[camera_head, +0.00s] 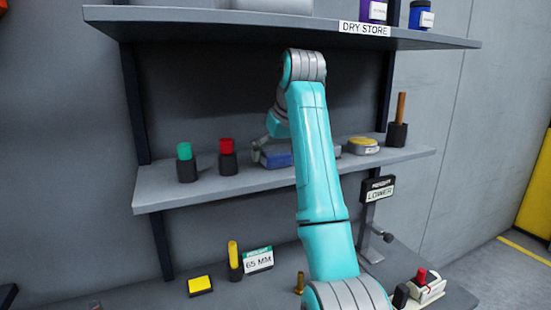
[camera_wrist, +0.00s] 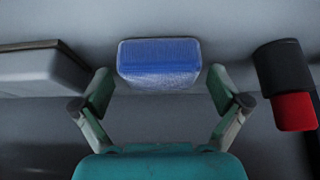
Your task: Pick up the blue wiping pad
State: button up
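The blue wiping pad (camera_wrist: 160,58) is a rounded block in the upper middle of the wrist view, between my gripper's two fingers. In the head view the blue pad (camera_head: 279,158) lies on the middle shelf, partly hidden behind my arm. My gripper (camera_wrist: 160,80) is open, with one finger on each side of the pad. A narrow gap shows between each finger and the pad, so it looks untouched. In the head view most of the gripper is hidden by the pad area and my arm.
On the middle shelf (camera_head: 170,190) stand a green-topped holder (camera_head: 186,163) and a red-topped holder (camera_head: 228,158) left of the pad. The red one (camera_wrist: 295,110) shows right in the wrist view. The upper shelf (camera_head: 230,16) overhangs.

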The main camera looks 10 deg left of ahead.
jog(key=c, duration=1)
jog(key=shift+o, duration=0.2)
jog(key=shift+r, duration=0.15)
